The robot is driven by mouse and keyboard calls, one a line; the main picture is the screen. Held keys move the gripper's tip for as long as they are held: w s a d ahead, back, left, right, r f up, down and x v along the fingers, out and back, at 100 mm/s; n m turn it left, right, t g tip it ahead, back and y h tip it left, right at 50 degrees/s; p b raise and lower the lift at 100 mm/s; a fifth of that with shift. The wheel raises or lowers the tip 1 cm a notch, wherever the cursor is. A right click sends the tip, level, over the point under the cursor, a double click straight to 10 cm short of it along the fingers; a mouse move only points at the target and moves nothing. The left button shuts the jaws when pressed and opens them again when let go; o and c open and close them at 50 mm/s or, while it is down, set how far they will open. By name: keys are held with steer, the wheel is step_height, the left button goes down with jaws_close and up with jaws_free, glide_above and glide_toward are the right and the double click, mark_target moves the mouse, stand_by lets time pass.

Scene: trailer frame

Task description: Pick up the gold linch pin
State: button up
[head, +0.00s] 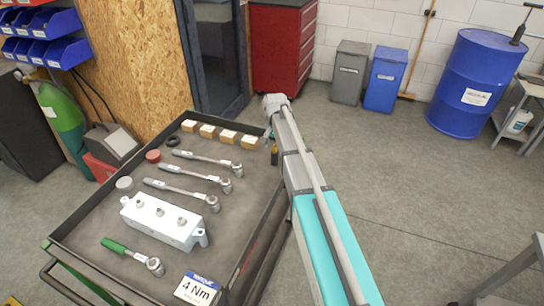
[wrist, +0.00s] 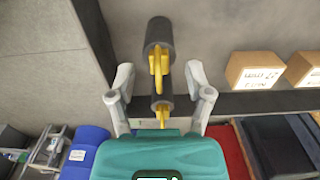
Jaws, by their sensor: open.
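The gold linch pin (wrist: 158,66) is in the wrist view, upright in the picture, with its lower gold part in front of a dark grey cylinder (wrist: 159,34). My gripper (wrist: 160,82) is open, with one pale finger to the left and one to the right of the pin. Clear gaps show on both sides, so neither finger touches it. In the head view the end of my arm is at the trolley's far right corner, and a small dark and gold piece (head: 274,155) shows just below it. My fingers cannot be made out there.
The tool trolley (head: 80,222) holds several ratchets, a white block (head: 162,222), a green-handled tool (head: 130,255) and wooden blocks (head: 228,136). Two such blocks show right of my gripper in the wrist view (wrist: 255,70). Open floor lies right of the trolley.

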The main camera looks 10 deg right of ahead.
steer(key=shift+f, duration=0.15)
stand_by(0.5)
jaws_close()
